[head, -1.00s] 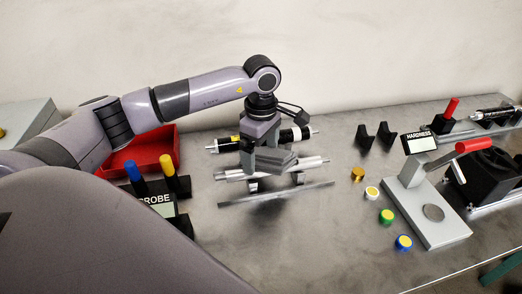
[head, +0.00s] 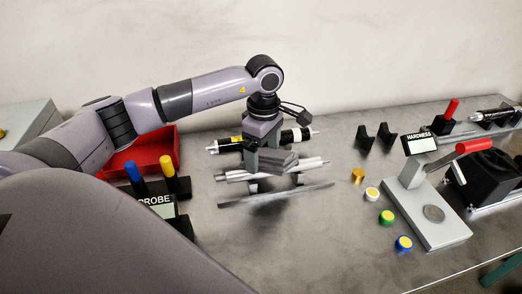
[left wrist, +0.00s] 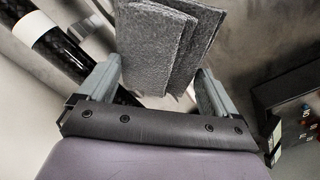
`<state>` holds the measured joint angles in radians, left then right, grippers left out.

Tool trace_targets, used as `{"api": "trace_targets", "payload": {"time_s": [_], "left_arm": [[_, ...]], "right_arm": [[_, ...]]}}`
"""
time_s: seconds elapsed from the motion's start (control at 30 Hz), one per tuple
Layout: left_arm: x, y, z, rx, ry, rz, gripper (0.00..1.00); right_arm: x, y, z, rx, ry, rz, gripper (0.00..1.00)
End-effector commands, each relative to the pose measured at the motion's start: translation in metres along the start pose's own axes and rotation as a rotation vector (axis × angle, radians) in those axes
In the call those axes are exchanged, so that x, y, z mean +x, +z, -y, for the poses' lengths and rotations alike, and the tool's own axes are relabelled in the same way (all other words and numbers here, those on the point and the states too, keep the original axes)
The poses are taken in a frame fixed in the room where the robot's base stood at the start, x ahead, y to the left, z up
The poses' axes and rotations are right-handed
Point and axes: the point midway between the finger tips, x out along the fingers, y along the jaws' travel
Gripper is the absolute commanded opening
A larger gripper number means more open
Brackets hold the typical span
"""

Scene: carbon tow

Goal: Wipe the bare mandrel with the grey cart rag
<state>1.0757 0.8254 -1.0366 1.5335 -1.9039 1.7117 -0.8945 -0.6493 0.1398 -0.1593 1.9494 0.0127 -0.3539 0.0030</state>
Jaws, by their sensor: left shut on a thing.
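The bare silver mandrel (head: 314,162) lies across low black supports in the middle of the bench in the head view. My left gripper (head: 268,150) is above it, pointing down, and shut on the grey rag (head: 279,163). The rag is folded and hides the middle of the mandrel; I cannot tell if it touches. In the left wrist view the rag (left wrist: 165,45) hangs between the two fingers of my left gripper (left wrist: 158,80). My right gripper is not in view.
A black-wrapped rod (head: 299,134) lies just behind the mandrel. A flat grey bar (head: 232,202) is in front. The red tray (head: 150,153) and probe box (head: 160,206) stand left. Coloured caps (head: 387,217) and the hardness tester (head: 438,230) stand right. Clear bench lies in front.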

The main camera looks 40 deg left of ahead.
Motion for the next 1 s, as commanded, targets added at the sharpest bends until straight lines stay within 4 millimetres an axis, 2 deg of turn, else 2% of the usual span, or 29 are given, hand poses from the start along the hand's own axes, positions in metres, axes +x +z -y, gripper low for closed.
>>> {"api": "trace_targets", "payload": {"time_s": [0.2,0.43,0.83,1.0], "left_arm": [[0.003,0.018,-0.016,0.002,0.000,0.002,0.64],[0.003,0.027,-0.024,0.003,-0.001,0.002,0.64],[0.001,0.004,-0.002,0.001,-0.006,-0.001,0.64],[0.001,0.000,0.003,0.002,-0.005,-0.001,0.64]], "right_arm": [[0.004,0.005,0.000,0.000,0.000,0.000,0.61],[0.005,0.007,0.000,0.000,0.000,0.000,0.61],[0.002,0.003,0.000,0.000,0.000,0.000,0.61],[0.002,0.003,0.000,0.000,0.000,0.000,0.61]]}}
